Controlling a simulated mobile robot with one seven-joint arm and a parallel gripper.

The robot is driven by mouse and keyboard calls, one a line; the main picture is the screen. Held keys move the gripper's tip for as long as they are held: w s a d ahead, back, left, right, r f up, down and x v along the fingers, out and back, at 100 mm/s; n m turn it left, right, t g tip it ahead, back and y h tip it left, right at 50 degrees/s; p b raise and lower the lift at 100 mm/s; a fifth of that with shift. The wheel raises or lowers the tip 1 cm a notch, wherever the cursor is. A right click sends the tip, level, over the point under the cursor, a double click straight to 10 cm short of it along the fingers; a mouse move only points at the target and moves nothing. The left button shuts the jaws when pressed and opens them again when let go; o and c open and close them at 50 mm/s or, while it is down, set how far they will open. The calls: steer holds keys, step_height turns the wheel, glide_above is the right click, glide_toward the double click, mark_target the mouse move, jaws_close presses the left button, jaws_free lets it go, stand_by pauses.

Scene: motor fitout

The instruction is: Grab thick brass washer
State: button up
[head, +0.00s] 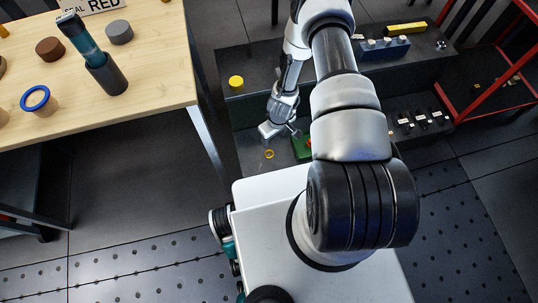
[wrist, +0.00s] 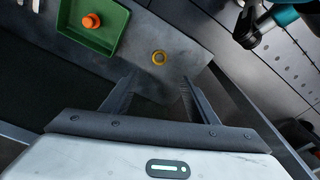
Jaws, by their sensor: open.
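The brass washer (wrist: 160,58) is a small yellow ring lying flat on a grey surface. In the head view the washer (head: 269,154) lies just below my gripper (head: 282,133), on the lower level of the dark shelf unit. In the wrist view my gripper (wrist: 156,88) is open and empty, with its two fingers spread apart. The washer appears beyond the fingertips, roughly centred between them, and nothing touches it. How far the fingers are above the surface is hard to tell.
A green tray (wrist: 68,31) with an orange piece (wrist: 91,21) lies beside the washer. A yellow round piece (head: 236,82) sits on the upper shelf. The wooden table (head: 165,60) stands at left, holding several parts. A red frame (head: 488,75) stands at right.

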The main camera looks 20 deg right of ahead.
steer(key=b, duration=0.4)
glide_toward(269, 155)
steer(key=shift+s+f, duration=0.1)
steer(key=shift+s, duration=0.25)
steer(key=shift+w+a+f+b, duration=0.1)
steer(key=shift+w+f+b, duration=0.25)
steer(key=shift+f, duration=0.65)
steer(key=shift+w+f+b, duration=0.15)
steer(key=shift+f+b, duration=0.25)
steer(key=shift+f, duration=0.6)
steer(key=shift+w+a+f+b, duration=0.1)
steer(key=shift+w+f+b, duration=0.25)
steer(key=shift+f, duration=0.65)
steer(key=shift+s, duration=0.1)
